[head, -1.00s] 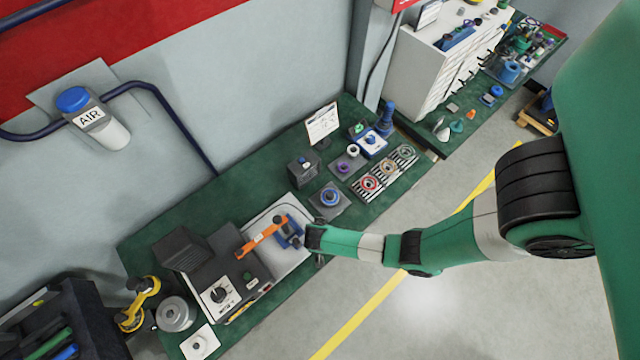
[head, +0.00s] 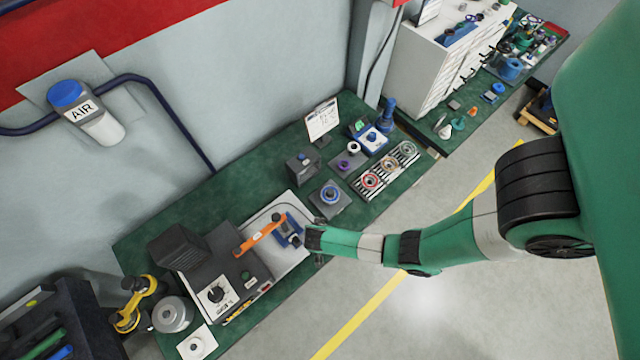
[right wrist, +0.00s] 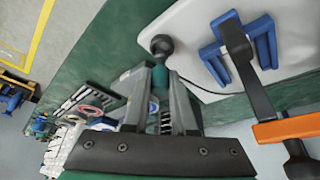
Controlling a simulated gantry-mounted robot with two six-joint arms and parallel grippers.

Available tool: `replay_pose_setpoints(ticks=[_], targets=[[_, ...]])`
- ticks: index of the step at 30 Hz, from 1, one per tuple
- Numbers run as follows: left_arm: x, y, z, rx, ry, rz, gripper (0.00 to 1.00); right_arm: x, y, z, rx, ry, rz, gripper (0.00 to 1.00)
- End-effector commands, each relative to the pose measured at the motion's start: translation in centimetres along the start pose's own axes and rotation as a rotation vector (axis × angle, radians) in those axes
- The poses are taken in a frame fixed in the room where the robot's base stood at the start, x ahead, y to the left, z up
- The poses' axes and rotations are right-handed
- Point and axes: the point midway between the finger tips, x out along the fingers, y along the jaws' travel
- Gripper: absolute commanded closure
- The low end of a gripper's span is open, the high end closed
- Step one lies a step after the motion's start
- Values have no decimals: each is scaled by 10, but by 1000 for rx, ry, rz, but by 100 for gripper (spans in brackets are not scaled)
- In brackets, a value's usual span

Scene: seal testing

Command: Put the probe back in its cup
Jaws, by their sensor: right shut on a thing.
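My right gripper (right wrist: 166,88) is shut on the probe (right wrist: 160,78), a teal piece between the fingertips. A dark round end (right wrist: 162,44) shows just past the fingertips, by the edge of the white board (right wrist: 190,30). I cannot tell whether this is the probe's head or its cup. A thin dark cable runs from near the fingers across the board. In the head view the right gripper (head: 319,256) is at the board's front right edge, and the probe is too small to make out. The left gripper is not in view.
A blue V-shaped block (right wrist: 262,42) under a dark arm, and an orange handle (right wrist: 288,127), are close beside the gripper. A grey control box (head: 225,275) stands left. A blue-ringed fixture (head: 331,195) and a striped ring tray (head: 388,172) lie right. Open floor is in front.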

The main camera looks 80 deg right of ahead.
Motion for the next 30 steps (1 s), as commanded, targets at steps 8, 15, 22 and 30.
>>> replay_pose_setpoints(ticks=[8,15,22,30], targets=[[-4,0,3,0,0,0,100,7,0,3,0,0,0,100],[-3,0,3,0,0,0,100,7,0,3,0,0,0,100],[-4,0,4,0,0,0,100,10,0,4,0,0,0,100],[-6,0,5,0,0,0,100,15,0,6,0,0,0,100]])
